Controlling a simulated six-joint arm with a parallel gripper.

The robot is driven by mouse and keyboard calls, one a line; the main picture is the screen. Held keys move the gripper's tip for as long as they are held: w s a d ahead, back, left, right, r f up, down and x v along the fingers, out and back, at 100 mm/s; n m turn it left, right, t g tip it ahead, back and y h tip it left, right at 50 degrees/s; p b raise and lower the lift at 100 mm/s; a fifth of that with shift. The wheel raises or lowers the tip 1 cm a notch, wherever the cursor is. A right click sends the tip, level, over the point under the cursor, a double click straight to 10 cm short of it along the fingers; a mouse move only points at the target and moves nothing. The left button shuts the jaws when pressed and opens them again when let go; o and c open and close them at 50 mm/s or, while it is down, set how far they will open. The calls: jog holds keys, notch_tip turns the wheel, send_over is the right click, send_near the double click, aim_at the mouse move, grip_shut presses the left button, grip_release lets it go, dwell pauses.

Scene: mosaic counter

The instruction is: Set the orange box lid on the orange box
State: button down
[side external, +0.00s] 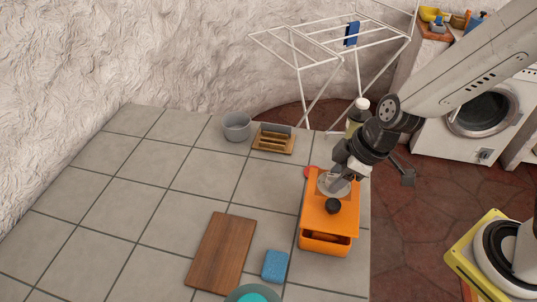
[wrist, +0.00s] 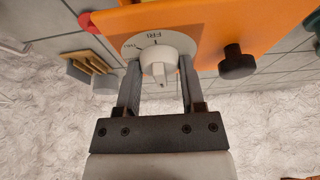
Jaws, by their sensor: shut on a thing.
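The orange box lid (side external: 318,205) is a flat orange panel with a pale dial and a black knob (side external: 333,206) on top. My gripper (side external: 341,183) is shut on the white dial knob of the lid; in the wrist view its fingers (wrist: 158,75) stand on both sides of this knob (wrist: 160,62). The orange lid (wrist: 200,22) fills the top of the wrist view. The orange box (side external: 322,248) is below the lid at the counter's right side, with a dark gap showing near its front. I cannot tell whether the lid touches the box.
A brown board (side external: 222,253) and a blue sponge (side external: 275,265) lie in front and to the left. A grey pot (side external: 237,126), a wooden rack (side external: 274,141) and a bottle (side external: 356,115) stand behind. A red item (side external: 308,172) is beside the lid. The left counter is clear.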

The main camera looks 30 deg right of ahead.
jog(key=shift+f, duration=0.9)
jog(key=shift+f, duration=1)
dwell(2.6)
jog(key=shift+c, duration=0.5)
grip_release()
jog(key=shift+r, duration=0.1)
jog(key=shift+r, duration=3.4)
